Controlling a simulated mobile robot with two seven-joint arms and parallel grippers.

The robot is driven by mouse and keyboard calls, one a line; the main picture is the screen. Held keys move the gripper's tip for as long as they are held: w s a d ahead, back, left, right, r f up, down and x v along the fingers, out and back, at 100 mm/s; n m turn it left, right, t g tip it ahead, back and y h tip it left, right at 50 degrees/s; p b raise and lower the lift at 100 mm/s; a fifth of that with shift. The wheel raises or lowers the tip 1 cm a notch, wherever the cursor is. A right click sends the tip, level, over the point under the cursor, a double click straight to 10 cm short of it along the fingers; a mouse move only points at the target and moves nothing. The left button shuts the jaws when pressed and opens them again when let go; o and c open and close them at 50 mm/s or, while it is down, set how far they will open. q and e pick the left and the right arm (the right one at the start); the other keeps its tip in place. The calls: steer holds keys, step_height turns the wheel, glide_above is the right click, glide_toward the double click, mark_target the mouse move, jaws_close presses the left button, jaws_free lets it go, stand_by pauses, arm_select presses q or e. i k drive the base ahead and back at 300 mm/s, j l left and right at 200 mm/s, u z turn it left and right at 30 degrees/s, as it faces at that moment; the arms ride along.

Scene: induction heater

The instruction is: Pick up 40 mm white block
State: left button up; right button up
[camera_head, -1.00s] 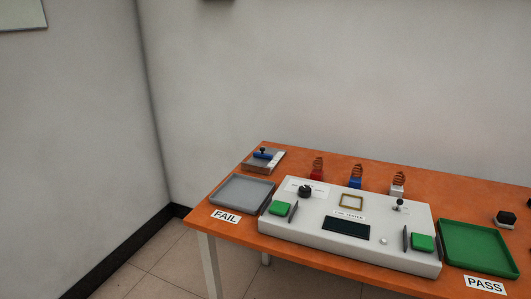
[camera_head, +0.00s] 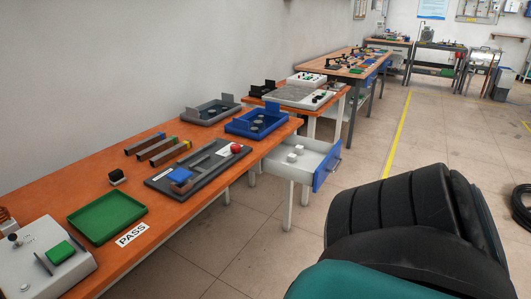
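Two small white blocks, a farther one (camera_head: 298,149) and a nearer one (camera_head: 291,157), sit close together in an open white drawer (camera_head: 310,162) with a blue front. They are small in the view, and I cannot tell which one measures 40 mm. Neither of my grippers is in view.
The orange table (camera_head: 50,185) holds a green tray (camera_head: 108,216), a dark fixture (camera_head: 205,168) with a red button, and blue (camera_head: 257,124) and grey (camera_head: 210,111) trays. A large black and teal shape (camera_head: 400,235) blocks the lower right. Open floor lies right of the drawer.

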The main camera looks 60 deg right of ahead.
mark_target(299, 150)
steer(key=z, duration=2.5)
steer(key=i+u, duration=0.1)
steer(key=u, duration=0.3)
steer(key=i+l+u, duration=0.1)
steer(key=u, duration=0.25)
steer(key=i+l+u, duration=0.1)
steer(key=u, duration=0.3)
steer(key=i+l+u, duration=0.3)
steer(key=l, duration=0.2)
steer(key=l+u, duration=0.15)
steer(key=l, duration=0.15)
steer(key=i+l, duration=0.2)
steer(key=l, duration=0.2)
steer(key=i+l, duration=0.15)
steer(key=l, duration=0.2)
